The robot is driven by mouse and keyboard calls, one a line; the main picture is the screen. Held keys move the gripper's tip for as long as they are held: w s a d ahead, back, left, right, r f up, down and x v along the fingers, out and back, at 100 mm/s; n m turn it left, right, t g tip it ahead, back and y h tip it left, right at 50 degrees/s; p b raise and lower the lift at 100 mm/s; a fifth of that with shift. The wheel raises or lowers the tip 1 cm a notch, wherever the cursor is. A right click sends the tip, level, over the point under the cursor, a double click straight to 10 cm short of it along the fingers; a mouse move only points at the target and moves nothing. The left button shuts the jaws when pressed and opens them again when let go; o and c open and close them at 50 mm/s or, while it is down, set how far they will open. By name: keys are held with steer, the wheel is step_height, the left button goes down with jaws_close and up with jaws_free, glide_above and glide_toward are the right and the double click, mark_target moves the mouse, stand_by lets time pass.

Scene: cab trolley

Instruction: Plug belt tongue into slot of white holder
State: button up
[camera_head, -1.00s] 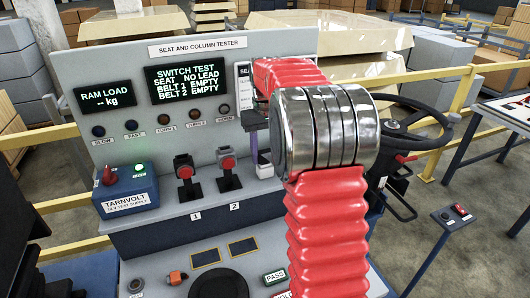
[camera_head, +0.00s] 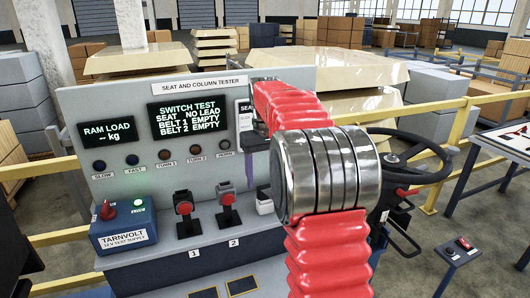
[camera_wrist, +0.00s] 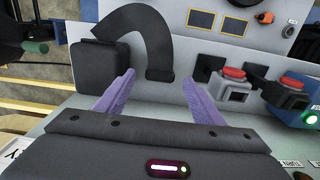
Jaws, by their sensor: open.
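My gripper (camera_wrist: 155,92) is open, its two purple fingers apart with no object visible between their tips. A purple finger (camera_head: 249,172) also shows in the head view, left of my red arm. A black belt strap (camera_wrist: 158,45) arches ahead of the fingers in the wrist view; its near end lies beyond the gap between them. A black block (camera_wrist: 97,66) stands left of it. A small white and dark holder (camera_head: 264,204) stands right of buckle 2, partly hidden by my arm. I cannot make out the belt tongue or the holder's slot.
Two red-button buckles, 1 (camera_head: 184,209) and 2 (camera_head: 227,202), stand on the tester panel (camera_head: 70,110). A blue supply box (camera_head: 122,232) stands left. A steering wheel (camera_head: 402,160) is right.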

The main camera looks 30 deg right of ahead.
step_height(320, 180, up, 9)
stand_by(0.4)
steer(key=shift+o, duration=0.3)
steer(key=shift+r, duration=0.1)
steer(key=o, duration=0.8)
steer(key=shift+c, duration=0.2)
steer(key=shift+r, duration=0.1)
step_height(320, 180, up, 9)
stand_by(0.8)
stand_by(0.4)
